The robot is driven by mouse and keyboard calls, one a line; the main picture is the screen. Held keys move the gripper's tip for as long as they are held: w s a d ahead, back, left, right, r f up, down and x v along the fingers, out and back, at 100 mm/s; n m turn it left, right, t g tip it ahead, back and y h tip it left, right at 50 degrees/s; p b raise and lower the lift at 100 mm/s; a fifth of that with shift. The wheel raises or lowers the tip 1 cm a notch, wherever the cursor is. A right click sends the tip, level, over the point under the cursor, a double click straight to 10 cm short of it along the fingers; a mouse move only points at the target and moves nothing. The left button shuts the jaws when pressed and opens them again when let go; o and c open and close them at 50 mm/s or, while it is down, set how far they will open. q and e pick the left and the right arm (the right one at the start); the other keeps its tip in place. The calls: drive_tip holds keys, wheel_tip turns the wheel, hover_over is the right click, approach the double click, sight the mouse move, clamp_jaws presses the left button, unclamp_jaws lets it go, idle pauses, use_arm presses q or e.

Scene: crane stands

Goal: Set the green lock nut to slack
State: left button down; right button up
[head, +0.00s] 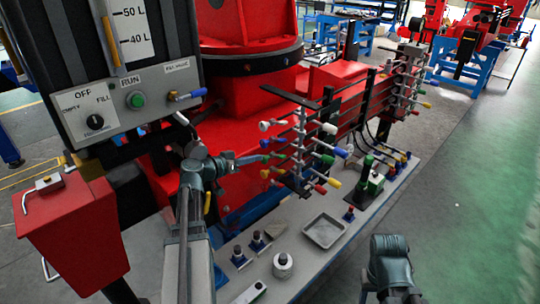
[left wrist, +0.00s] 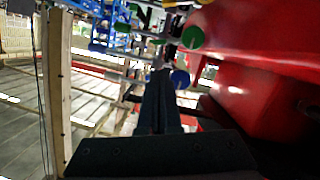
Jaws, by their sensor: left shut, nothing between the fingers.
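A rack of levers with coloured knobs stands right of the red machine column. Green knobs show on both its sides, one on the left (head: 266,158) and one on the right (head: 327,159). I cannot tell which green part is the lock nut. My left gripper (head: 256,158) is shut and empty, its tips close to the left green knob; I cannot tell if they touch. In the left wrist view its shut fingers (left wrist: 159,80) point at the rack, with a green disc (left wrist: 192,37) up and right of the tips and a blue disc (left wrist: 180,78) beside them.
A control box (head: 120,75) with a dial and green button hangs at upper left, above a red box (head: 75,240). A grey bench holds a square tray (head: 324,231) and a white cylinder (head: 282,265). Red machine body (left wrist: 245,60) lies close right of my left fingers.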

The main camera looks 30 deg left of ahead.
sight(281, 158)
use_arm(q)
drive_tip(key=b+x, duration=0.2)
drive_tip(key=x, duration=0.7)
drive_tip(key=shift+w, duration=0.3)
use_arm(e)
wheel_tip(281, 158, down, 2)
drive_tip(key=shift+f, duration=0.1)
use_arm(q)
drive_tip(key=shift+s+d+f+m+y+b, duration=0.15)
drive_tip(key=shift+d+f+m+y+b, duration=0.15)
drive_tip(key=shift+d+f+m, duration=0.25)
use_arm(e)
drive_tip(key=shift+f, duration=0.25)
use_arm(q)
drive_tip(key=shift+s+d+f+m+b, duration=0.15)
drive_tip(key=shift+f+m+b, duration=0.3)
drive_tip(key=shift+m, duration=0.3)
drive_tip(key=m+b, duration=0.1)
drive_tip(key=f+m+y+b, duration=0.1)
drive_tip(key=shift+d+f+m+t+y, duration=0.25)
drive_tip(key=shift+f+m+t+y, duration=0.05)
drive_tip(key=shift+m, duration=0.1)
use_arm(e)
wheel_tip(281, 158, down, 3)
drive_tip(key=shift+r, duration=0.1)
